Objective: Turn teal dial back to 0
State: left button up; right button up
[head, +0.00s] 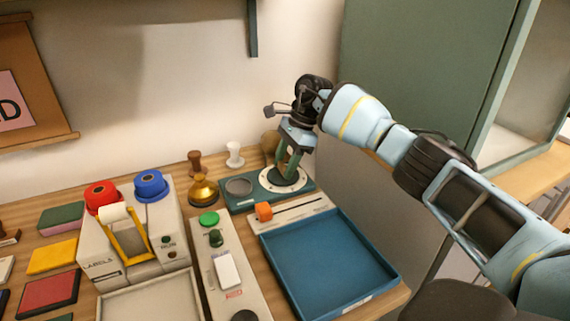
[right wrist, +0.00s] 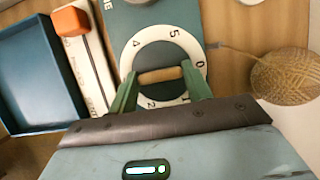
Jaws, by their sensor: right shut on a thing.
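The teal dial (head: 266,180) is at the back right of the table, a dark knob inside a white numbered ring on a teal base. In the right wrist view the white ring (right wrist: 143,56) shows 4, 5, 0 and 2, with a brown grip bar (right wrist: 160,75) across the middle. My right gripper (head: 287,174) comes down on the dial from above. Its green fingers (right wrist: 160,84) are shut on the grip bar, one at each end. The fingers hide part of the ring, and I cannot make out a pointer. My left gripper is not in view.
A ball of twine (right wrist: 285,77) lies beside the dial base. A blue tray (head: 330,262) and a slider with an orange knob (head: 264,211) are in front.

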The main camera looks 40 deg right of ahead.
jog(key=shift+r, duration=0.15)
dwell(0.3)
jog(key=o, duration=1)
jog(key=shift+v, duration=3.85)
